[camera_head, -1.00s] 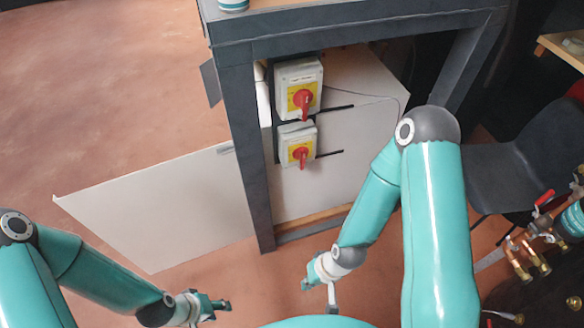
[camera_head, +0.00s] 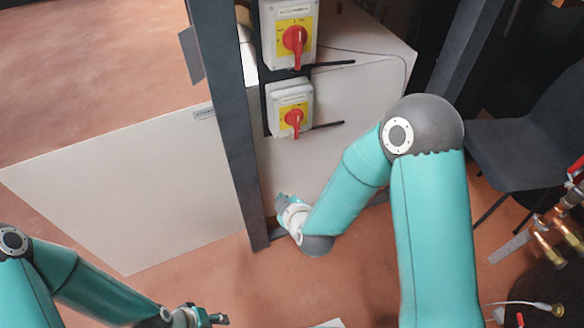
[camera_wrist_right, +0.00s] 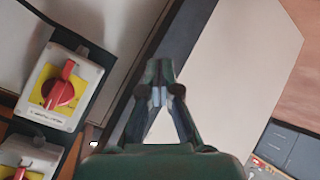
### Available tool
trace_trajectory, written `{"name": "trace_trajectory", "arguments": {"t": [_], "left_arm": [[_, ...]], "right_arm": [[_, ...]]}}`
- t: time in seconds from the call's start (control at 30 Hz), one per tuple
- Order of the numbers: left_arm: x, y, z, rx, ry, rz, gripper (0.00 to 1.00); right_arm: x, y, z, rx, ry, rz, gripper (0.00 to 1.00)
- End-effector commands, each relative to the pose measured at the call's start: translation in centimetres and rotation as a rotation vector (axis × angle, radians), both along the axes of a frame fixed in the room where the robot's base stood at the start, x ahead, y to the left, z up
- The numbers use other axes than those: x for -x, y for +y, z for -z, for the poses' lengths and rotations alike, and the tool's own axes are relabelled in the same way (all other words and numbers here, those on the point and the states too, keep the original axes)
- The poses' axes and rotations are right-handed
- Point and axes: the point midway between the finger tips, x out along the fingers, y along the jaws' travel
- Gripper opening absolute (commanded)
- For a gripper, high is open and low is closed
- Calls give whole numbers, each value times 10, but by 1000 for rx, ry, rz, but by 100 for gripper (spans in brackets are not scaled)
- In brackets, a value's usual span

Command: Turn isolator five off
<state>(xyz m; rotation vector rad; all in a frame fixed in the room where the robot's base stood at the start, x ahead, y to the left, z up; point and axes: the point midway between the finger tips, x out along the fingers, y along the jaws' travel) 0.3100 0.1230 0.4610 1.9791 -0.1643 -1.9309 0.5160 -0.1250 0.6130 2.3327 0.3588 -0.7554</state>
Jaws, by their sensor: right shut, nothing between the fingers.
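Two grey isolator boxes with red rotary handles on yellow plates are mounted one above the other in the head view: an upper isolator (camera_head: 290,35) and a lower isolator (camera_head: 291,107). Their labels are too small to read, so I cannot tell which is five. Both red handles look roughly upright. My right gripper (camera_head: 281,199) is below the lower isolator, apart from it. In the right wrist view its fingers (camera_wrist_right: 160,90) are shut and empty, with one isolator (camera_wrist_right: 62,88) to their left and part of another at lower left. My left gripper (camera_head: 214,319) is low at the bottom edge, far from both.
A dark frame post (camera_head: 226,110) stands just left of the isolators. A white panel (camera_head: 120,185) leans out to its left. Black rods stick out right of the isolators. A dark chair (camera_head: 525,145) and copper pipe fittings (camera_head: 550,250) are at the right.

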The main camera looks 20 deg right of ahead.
Motion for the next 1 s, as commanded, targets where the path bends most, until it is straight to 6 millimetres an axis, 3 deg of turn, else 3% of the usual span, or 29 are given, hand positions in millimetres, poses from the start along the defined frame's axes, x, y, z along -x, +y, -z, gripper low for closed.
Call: {"name": "trace_trajectory", "arguments": {"t": [0.03, 0.1, 0.3, 0.4, 0.6, 1.0], "left_arm": [[0, 0, 43, 0, 0, 0, 40], [0, 0, 71, 0, 0, 0, 40], [0, 0, 134, 0, 0, 0, 40], [0, 0, 153, 0, 0, 0, 40], [0, 0, 166, 0, -1, 0, 40], [0, 0, 165, 0, -1, 0, 40]], "right_arm": [[-13, 2, 18, 89, -89, -33, 0], [-27, 2, 11, 233, -203, -65, 0], [-46, 0, -15, 612, -435, -77, 0], [-47, -2, -27, 750, -495, -60, 0], [-44, -4, -42, 886, -538, -35, 0], [-45, -5, -45, 898, -539, -34, 0]]}}
